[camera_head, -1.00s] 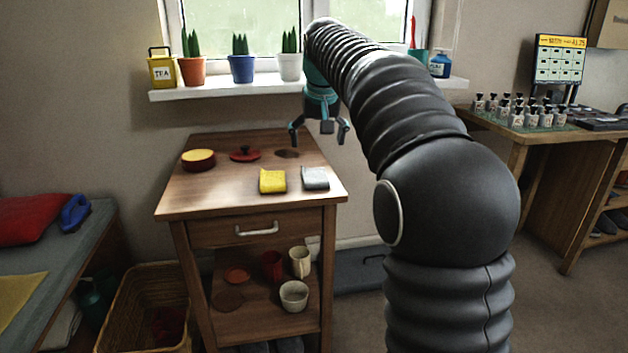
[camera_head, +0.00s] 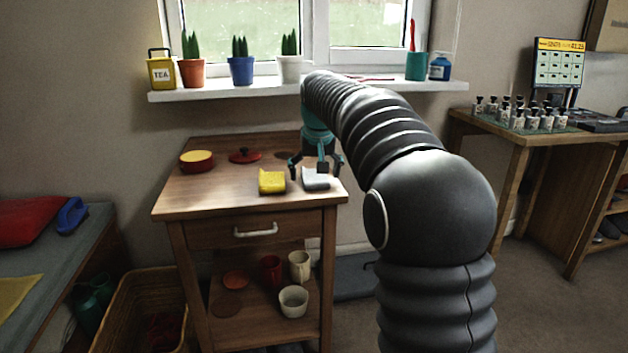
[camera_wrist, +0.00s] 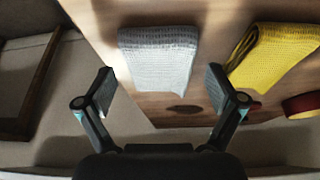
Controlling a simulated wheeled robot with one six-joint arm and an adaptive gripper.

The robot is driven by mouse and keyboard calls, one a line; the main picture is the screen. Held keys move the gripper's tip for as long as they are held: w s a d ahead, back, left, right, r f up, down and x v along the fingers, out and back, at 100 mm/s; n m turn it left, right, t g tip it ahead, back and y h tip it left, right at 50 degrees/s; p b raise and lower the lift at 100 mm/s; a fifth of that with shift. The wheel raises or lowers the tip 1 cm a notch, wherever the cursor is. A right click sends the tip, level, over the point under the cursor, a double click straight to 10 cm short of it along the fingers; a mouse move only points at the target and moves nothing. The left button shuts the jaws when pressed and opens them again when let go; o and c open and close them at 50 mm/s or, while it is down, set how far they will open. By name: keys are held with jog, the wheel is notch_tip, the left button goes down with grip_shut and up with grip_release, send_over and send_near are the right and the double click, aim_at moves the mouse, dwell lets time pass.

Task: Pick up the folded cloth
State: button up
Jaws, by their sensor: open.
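Two folded cloths lie side by side on the top of the small wooden cabinet (camera_head: 225,205). The grey-white cloth (camera_head: 315,180) is on the right, and the yellow cloth (camera_head: 272,182) is on its left. My gripper (camera_head: 316,176) is open, pointing down over the grey cloth, and partly covers it. In the wrist view the grey cloth (camera_wrist: 158,60) lies ahead of and between the open fingers of my gripper (camera_wrist: 160,92). The yellow cloth (camera_wrist: 275,55) lies outside the right finger. I cannot tell how far the fingertips are above the cabinet top.
A red pot with yellow inside (camera_head: 197,161) and a red lid (camera_head: 245,155) sit at the back of the cabinet top. Potted plants and a yellow tea tin (camera_head: 161,72) stand on the windowsill (camera_head: 300,88) behind. Cups stand on the lower shelf.

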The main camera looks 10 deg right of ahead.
jog(key=shift+r, duration=0.1)
jog(key=c, duration=1.1)
jog(key=shift+c, duration=0.2)
jog(key=r+p, duration=0.1)
jog(key=r, duration=0.3)
jog(key=shift+d+r+p, duration=0.2)
jog(key=shift+r+p, duration=0.2)
jog(key=s+d+r+p, duration=0.1)
jog(key=d+r, duration=0.2)
jog(key=d, duration=0.2)
jog(key=s+d+r, duration=0.2)
jog(key=d+r, duration=0.1)
jog(key=d, duration=0.2)
jog(key=shift+s+d+p, duration=0.3)
jog(key=shift+d+p, duration=0.1)
jog(key=shift+r, duration=0.1)
